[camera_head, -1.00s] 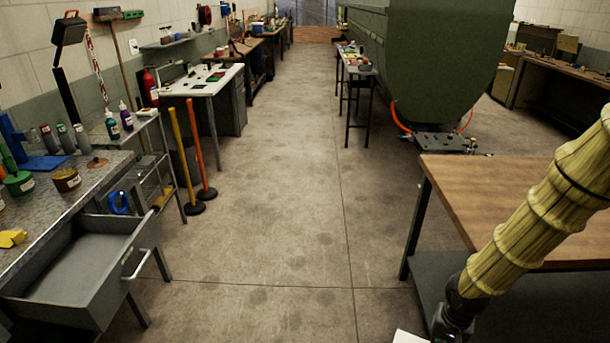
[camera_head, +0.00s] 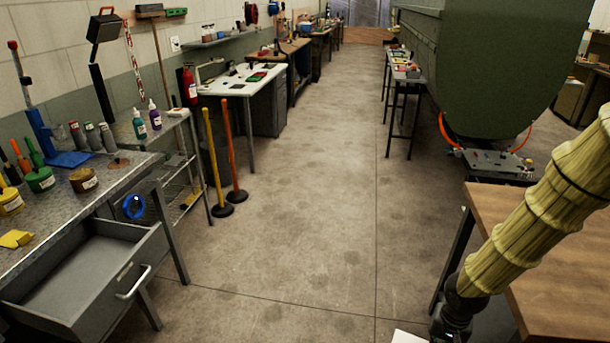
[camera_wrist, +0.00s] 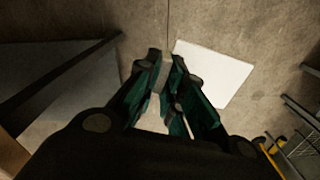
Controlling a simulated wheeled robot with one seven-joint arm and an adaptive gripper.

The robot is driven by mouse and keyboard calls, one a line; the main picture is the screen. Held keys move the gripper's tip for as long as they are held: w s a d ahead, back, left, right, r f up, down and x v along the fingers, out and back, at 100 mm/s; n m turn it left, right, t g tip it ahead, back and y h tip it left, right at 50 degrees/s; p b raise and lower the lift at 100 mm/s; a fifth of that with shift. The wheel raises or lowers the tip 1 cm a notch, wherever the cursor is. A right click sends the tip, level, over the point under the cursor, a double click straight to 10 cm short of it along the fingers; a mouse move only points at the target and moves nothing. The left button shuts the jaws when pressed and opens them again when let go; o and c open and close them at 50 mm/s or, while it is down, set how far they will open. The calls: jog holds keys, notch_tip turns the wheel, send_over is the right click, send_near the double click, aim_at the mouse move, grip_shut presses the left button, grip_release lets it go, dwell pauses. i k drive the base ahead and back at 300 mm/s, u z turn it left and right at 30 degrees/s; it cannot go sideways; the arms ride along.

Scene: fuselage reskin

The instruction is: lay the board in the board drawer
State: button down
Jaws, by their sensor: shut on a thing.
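The board (camera_wrist: 215,75) is a flat white sheet in the wrist view, just beyond and to the right of my fingertips. My gripper (camera_wrist: 165,68) is shut on it, with the dark green fingers close together; the exact contact is hard to see. The board drawer (camera_head: 80,275) is a grey drawer pulled open under the left workbench. Its visible floor is bare. The board is apart from it, to its right.
The left workbench (camera_head: 120,170) holds bottles, jars and a yellow piece. A wire shelf (camera_head: 180,190) and yellow and orange posts (camera_head: 232,160) stand past the drawer. A wooden table (camera_head: 545,240) is close on the right. The floor (camera_head: 300,200) between is clear.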

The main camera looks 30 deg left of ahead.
aim_at(94, 280)
jog(key=u, duration=1.5)
